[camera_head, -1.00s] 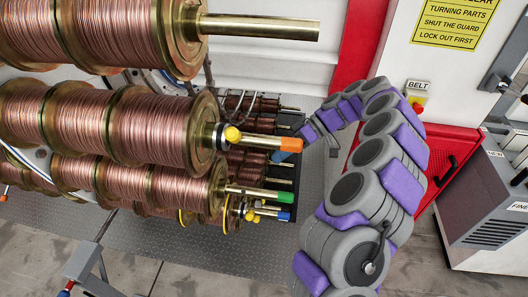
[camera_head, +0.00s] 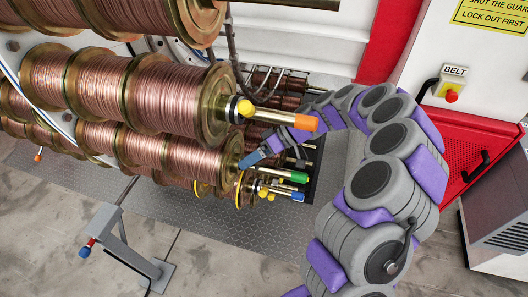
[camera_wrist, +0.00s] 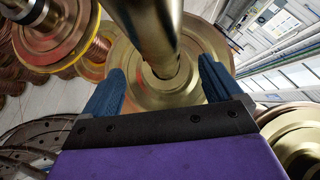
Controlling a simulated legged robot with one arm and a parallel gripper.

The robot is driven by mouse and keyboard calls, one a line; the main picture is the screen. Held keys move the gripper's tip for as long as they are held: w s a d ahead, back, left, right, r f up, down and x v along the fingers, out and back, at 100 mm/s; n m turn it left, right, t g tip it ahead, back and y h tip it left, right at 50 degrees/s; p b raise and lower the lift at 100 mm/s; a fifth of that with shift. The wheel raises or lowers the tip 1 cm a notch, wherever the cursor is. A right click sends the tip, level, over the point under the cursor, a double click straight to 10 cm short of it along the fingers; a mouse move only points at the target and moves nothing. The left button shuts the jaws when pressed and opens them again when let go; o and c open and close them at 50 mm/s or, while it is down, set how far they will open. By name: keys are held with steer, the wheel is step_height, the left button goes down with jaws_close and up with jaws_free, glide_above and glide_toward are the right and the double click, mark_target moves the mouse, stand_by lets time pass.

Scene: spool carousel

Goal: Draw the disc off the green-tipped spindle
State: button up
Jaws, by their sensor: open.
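The green-tipped spindle (camera_head: 285,174) sticks out to the right from a copper-wound spool in the head view. The brass disc (camera_head: 232,164) stands at the inner end of its bare length, against the winding. My gripper (camera_head: 246,160) is just above this spindle, close to the disc, its blue fingers partly lost against the background. In the wrist view my gripper (camera_wrist: 161,70) is open, with one blue finger on each side of a brass spindle (camera_wrist: 145,30) and a brass disc (camera_wrist: 130,72) beyond. The spindle's tip is outside that view. I cannot tell whether the fingers touch the disc.
An orange-tipped spindle (camera_head: 275,115) with a yellow knob (camera_head: 245,107) lies just above. A blue-tipped spindle (camera_head: 285,192) lies just below. A stand (camera_head: 125,245) is at the lower left. A red guard (camera_head: 470,150) is at the right.

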steer(key=a, duration=0.3)
steer(key=shift+s+f, duration=0.1)
steer(key=shift+s, duration=0.05)
steer(key=shift+w+d, duration=0.2)
steer(key=shift+d, duration=0.15)
steer(key=c, duration=0.3)
steer(key=shift+s+a, duration=0.1)
steer(key=shift+s, duration=0.05)
steer(key=c, duration=1.3)
steer(key=shift+o, duration=0.2)
steer(key=shift+s+d+b, duration=0.5)
steer(key=shift+d+b, duration=0.25)
steer(key=shift+d, duration=0.7)
steer(key=shift+s+d+b, duration=0.5)
steer(key=shift+d+b, duration=0.25)
steer(key=shift+d, duration=0.75)
steer(key=shift+s+d+b, duration=0.5)
steer(key=shift+d+b, duration=0.25)
steer(key=shift+d, duration=0.7)
steer(key=s+d+b, duration=0.3)
steer(key=d+b, duration=0.1)
steer(key=d, duration=0.4)
steer(key=shift+d+r+b, duration=0.2)
steer(key=shift+d+b, duration=0.05)
steer(key=shift+b, duration=0.1)
